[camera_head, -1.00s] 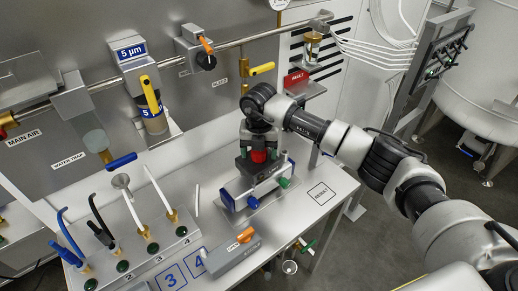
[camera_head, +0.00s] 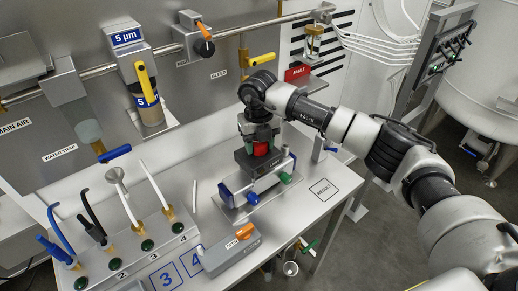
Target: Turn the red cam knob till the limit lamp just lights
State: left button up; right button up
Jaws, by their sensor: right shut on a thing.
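The red cam knob (camera_head: 261,149) shows as a small red patch on a dark block (camera_head: 258,161) of the bench fixture. My right gripper (camera_head: 260,143) reaches down from above and is shut on the knob; its fingers and wrist hide most of the knob. I cannot pick out a limit lamp or tell whether one is lit. My left gripper is not in view.
A grey box with an orange lever marked OPEN (camera_head: 245,231) stands in front of the fixture. A rack of tubes and hoses (camera_head: 140,250) is at left. A RESULT square (camera_head: 324,190) lies bare at right. Pipes and valves line the back wall.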

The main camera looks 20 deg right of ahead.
jog(key=o, duration=0.9)
jog(key=shift+o, duration=0.2)
notch_tip(320, 180, up, 9)
jog(key=b, duration=0.2)
jog(key=shift+r+b, duration=0.2)
jog(key=shift+b, duration=0.1)
jog(key=shift+r, duration=0.75)
